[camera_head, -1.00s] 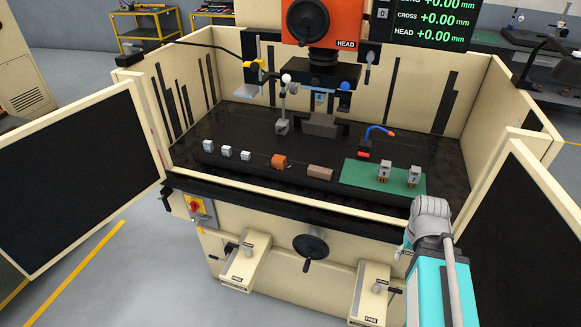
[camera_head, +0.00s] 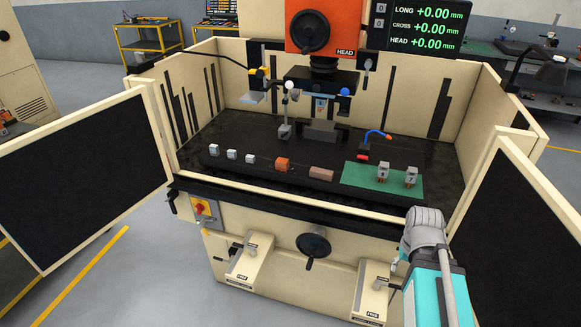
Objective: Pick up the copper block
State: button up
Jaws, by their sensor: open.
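A brownish, copper-toned rectangular block (camera_head: 321,174) lies on the dark ledge at the front of the machine's work tank. I cannot tell for certain which one is the copper block; the brownish one is plain and longer. Two small grey holders with copper-coloured lower ends, one (camera_head: 383,172) and another (camera_head: 411,176), stand on a green mat (camera_head: 352,177) to the right. My arm shows at the lower right, outside the tank and well apart from the blocks. No gripper fingers are visible.
Several small pale blocks (camera_head: 231,155) stand left of the orange block. A grey vise-like block (camera_head: 322,132) and a blue hose (camera_head: 375,134) are behind. The machine head (camera_head: 322,32) hangs above. Open doors flank the tank, left (camera_head: 85,180) and right (camera_head: 530,235).

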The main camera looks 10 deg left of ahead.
aim_at(281, 165)
jog(key=u, duration=0.1)
jog(key=i, duration=0.95)
jog(key=z, duration=0.05)
